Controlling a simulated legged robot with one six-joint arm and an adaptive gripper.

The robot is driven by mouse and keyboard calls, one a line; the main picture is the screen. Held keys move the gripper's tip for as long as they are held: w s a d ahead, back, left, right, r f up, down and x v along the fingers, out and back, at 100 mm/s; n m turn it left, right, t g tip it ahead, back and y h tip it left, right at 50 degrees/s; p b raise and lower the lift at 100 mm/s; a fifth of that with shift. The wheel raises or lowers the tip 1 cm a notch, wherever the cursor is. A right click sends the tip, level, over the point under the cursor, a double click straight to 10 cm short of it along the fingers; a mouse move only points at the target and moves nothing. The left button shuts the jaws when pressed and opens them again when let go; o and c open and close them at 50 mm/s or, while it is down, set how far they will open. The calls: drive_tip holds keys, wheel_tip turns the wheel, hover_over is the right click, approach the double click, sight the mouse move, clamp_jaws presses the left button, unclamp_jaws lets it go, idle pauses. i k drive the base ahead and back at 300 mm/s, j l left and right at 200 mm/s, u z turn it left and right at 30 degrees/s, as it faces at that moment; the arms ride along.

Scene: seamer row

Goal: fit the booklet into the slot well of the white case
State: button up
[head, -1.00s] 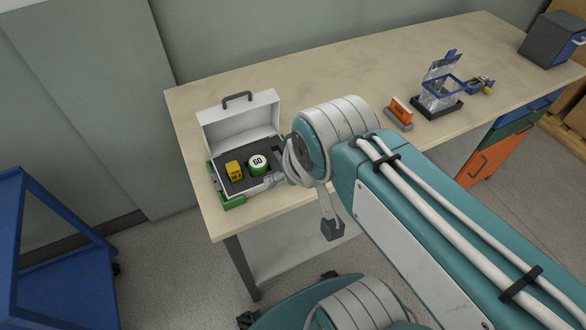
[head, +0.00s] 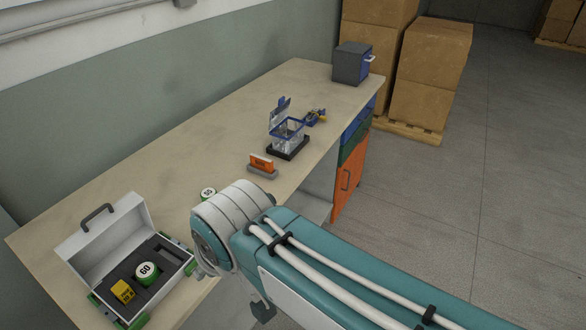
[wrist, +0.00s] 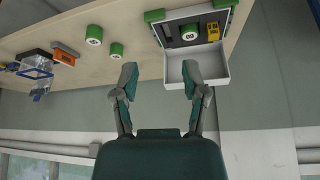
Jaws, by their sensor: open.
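The white case (head: 137,206) stands open at the near left of the bench, its lid raised. Its dark foam insert (head: 119,272) holds a green-and-white round piece marked 60 (head: 146,273) and a yellow block (head: 122,291). A narrow dark slot well (head: 168,253) lies empty at the right side; the case also shows in the wrist view (wrist: 222,71). An orange booklet with a white label (head: 262,162) stands in a grey holder (head: 262,173) farther along the bench. My gripper (wrist: 158,75) is open and empty, above the bench edge; the head view mostly hides it.
A green round piece (head: 208,194) stands beside my arm; two green round pieces (wrist: 94,34) show in the wrist view. A clear blue-edged box (head: 287,130) on a black base and a blue-yellow tool (head: 316,116) stand beyond the booklet.

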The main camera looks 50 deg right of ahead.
sight(171, 259)
drive_tip(key=i+l+z, duration=0.1)
drive_tip(key=z, duration=1)
drive_tip(key=k+u, duration=0.1)
drive_tip(key=u, duration=0.2)
drive_tip(key=k+j+u, duration=0.1)
drive_tip(key=u, duration=0.2)
drive_tip(key=i+u, duration=0.1)
drive_tip(key=u, duration=0.3)
drive_tip(key=i+l+u, duration=0.1)
drive_tip(key=u, duration=0.3)
drive_tip(key=k+l+z, duration=0.1)
drive_tip(key=l+z, duration=0.8)
drive_tip(key=i+l+u, duration=0.25)
drive_tip(key=l, duration=0.4)
drive_tip(key=i+l+u, duration=0.1)
drive_tip(key=i+l, duration=0.15)
drive_tip(key=i+l+u, duration=0.15)
drive_tip(key=l, duration=0.3)
